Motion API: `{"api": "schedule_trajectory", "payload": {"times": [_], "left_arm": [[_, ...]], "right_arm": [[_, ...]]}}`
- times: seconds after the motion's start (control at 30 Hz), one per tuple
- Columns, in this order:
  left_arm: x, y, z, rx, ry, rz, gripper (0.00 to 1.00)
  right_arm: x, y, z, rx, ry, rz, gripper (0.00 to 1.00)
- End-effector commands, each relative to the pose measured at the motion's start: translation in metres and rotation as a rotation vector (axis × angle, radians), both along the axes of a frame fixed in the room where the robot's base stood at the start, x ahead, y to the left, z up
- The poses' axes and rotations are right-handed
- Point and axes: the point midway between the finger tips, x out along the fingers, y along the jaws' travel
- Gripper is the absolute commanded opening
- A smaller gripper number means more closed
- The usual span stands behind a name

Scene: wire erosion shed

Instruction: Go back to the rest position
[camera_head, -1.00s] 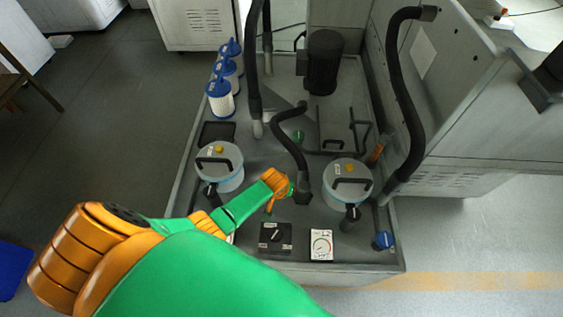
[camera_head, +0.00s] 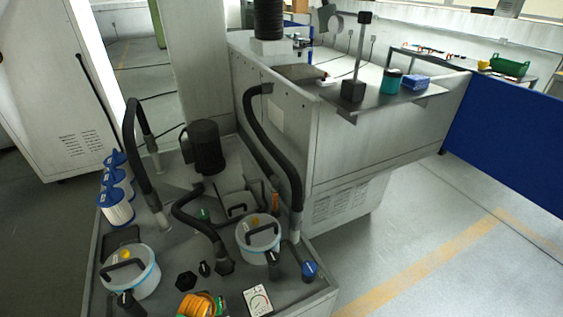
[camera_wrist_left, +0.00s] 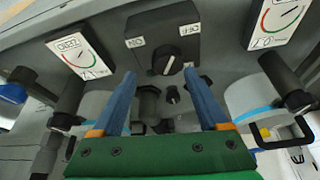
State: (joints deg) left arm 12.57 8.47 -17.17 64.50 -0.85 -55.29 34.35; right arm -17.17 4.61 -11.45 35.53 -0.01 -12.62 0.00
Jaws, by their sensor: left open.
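My left gripper (camera_wrist_left: 160,78) shows in the left wrist view as two blue fingers standing apart, with nothing held between them. In the head view only an orange and green part of my left arm shows at the bottom edge, over the front of the grey tank unit (camera_head: 90,270). It hides the place of the switch box there. My right gripper is in neither view.
Two lidded filter canisters (camera_head: 131,272) (camera_head: 258,238) stand on the unit, with black hoses (camera_head: 275,140) and a gauge (camera_head: 258,299) near its front. A grey machine (camera_head: 345,160) rises behind. Open floor (camera_head: 420,220) with a yellow stripe lies at right.

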Motion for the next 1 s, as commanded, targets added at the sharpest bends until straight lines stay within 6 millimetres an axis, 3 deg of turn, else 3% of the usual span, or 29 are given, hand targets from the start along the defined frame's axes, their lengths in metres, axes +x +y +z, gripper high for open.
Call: {"api": "schedule_trajectory", "payload": {"times": [0.37, 0.57, 1.0], "left_arm": [[-0.018, -0.011, 0.006, -0.006, 0.015, -0.059, 0.77], [-0.037, -0.02, 0.015, -0.011, 0.029, -0.116, 0.77], [-0.108, -0.033, 0.064, -0.007, 0.063, -0.303, 0.77]], "right_arm": [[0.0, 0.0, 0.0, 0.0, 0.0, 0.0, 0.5], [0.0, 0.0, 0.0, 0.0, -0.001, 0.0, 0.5], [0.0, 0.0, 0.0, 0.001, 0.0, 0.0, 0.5]]}}
